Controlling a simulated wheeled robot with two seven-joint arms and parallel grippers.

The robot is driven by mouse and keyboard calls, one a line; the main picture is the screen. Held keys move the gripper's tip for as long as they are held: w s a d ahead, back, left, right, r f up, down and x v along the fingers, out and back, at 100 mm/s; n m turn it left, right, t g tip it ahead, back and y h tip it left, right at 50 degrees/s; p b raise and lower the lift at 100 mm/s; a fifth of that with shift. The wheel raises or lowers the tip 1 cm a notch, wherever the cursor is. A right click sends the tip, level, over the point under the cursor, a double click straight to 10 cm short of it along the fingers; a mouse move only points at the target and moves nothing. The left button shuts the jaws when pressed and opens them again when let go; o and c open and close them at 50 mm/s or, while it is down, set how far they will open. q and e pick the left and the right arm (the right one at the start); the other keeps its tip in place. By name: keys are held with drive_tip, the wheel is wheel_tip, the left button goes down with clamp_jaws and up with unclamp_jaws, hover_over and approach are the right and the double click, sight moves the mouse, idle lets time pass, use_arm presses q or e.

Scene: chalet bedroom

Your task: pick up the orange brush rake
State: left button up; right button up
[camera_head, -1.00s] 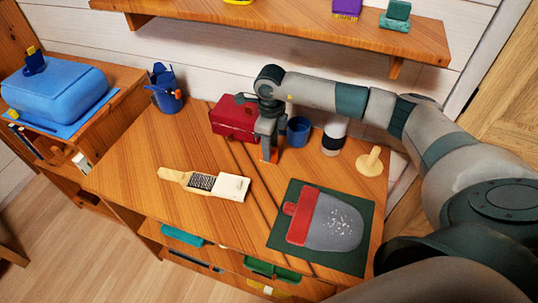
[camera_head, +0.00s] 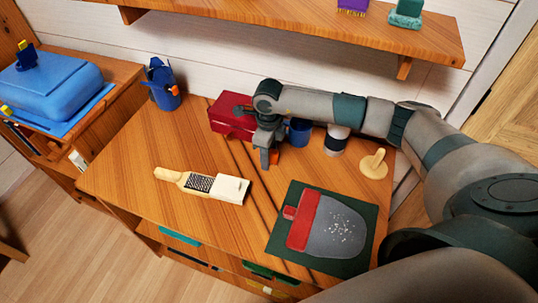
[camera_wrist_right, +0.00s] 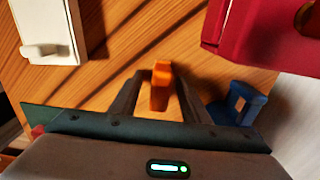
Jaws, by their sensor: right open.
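The orange brush rake (camera_wrist_right: 160,86) shows in the right wrist view as a small upright orange piece between the two fingers of my right gripper (camera_wrist_right: 155,98). The fingers stand apart on either side of it; I cannot tell whether either touches it. In the head view my right gripper (camera_head: 268,157) points down at the tabletop in front of the red box, and a bit of orange shows at its tips. The gripper hides most of the rake there. My left gripper is not in view.
The red box (camera_head: 232,112) and blue cup (camera_head: 300,133) stand close behind the gripper. A grater (camera_head: 203,184) lies to the left on the wooden table (camera_head: 130,160). A red-and-grey board (camera_head: 330,226) lies front right. A shelf (camera_head: 300,22) hangs above.

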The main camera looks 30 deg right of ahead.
clamp_jaws()
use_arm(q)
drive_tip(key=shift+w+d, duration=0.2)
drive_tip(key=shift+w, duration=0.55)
use_arm(e)
drive_tip(key=shift+r, duration=0.1)
drive_tip(key=shift+w+r+b, duration=0.1)
drive_tip(key=shift+r+b, duration=0.25)
drive_tip(key=shift+r, duration=0.1)
drive_tip(key=r+b, duration=0.1)
drive_tip(key=r, duration=0.2)
drive_tip(key=shift+s+r+b, duration=0.1)
drive_tip(key=shift+s+b, duration=0.2)
drive_tip(key=shift+b, duration=0.05)
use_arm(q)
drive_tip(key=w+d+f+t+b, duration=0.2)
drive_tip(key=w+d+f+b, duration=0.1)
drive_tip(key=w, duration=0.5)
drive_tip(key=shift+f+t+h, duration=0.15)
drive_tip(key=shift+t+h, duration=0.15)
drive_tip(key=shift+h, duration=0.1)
use_arm(e)
drive_tip(key=s+r, duration=0.6)
drive_tip(key=s, duration=0.5)
drive_tip(key=shift+r, duration=0.4)
